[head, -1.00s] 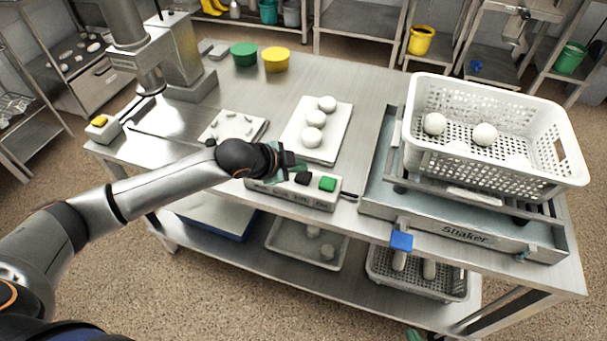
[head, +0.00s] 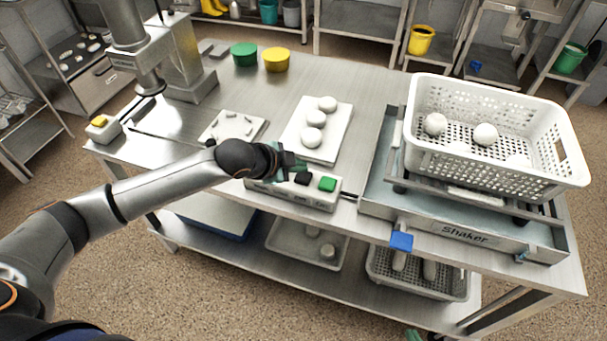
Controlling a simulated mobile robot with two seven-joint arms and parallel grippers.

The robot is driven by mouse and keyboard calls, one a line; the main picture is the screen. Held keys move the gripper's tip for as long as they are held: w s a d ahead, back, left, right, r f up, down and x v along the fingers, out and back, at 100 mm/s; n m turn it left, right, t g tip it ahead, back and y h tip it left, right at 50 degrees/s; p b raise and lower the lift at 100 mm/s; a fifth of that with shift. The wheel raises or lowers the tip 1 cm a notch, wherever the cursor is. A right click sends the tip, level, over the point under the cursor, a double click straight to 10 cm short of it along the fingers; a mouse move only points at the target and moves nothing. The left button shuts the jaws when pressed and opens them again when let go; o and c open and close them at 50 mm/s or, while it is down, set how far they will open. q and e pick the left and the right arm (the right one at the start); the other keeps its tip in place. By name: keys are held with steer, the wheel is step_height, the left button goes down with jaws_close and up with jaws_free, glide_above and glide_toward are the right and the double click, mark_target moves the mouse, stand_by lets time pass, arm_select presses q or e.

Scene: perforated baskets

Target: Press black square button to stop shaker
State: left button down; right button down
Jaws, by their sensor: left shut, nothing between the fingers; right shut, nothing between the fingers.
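The black square button (head: 303,179) is on top of the white control box (head: 308,198) at the table's front edge, left of a green square button (head: 327,184). My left gripper (head: 291,167) is shut and empty, its tip right at the black button's left and far side. Whether it touches or presses the button I cannot tell. The left part of the box is partly hidden by my wrist. The shaker (head: 465,235) carries a white perforated basket (head: 495,170) with several white balls. My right gripper (head: 413,335) barely shows at the bottom edge, shut and empty.
A white tray with round white pieces (head: 335,140) lies behind the control box. A smaller tray (head: 225,126) is to its left. Bins and baskets stand on the shelf below.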

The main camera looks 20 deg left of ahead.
mark_target(299, 178)
arm_select(q)
steer(key=shift+f, duration=0.15)
stand_by(0.3)
steer(key=shift+f, duration=0.9)
stand_by(0.7)
steer(key=shift+r, duration=0.15)
steer(key=shift+r+p, duration=0.85)
steer(key=shift+p, duration=0.35)
step_height(299, 178, up, 5)
steer(key=p, duration=0.5)
steer(key=shift+r+p, duration=0.1)
steer(key=shift+p, duration=0.3)
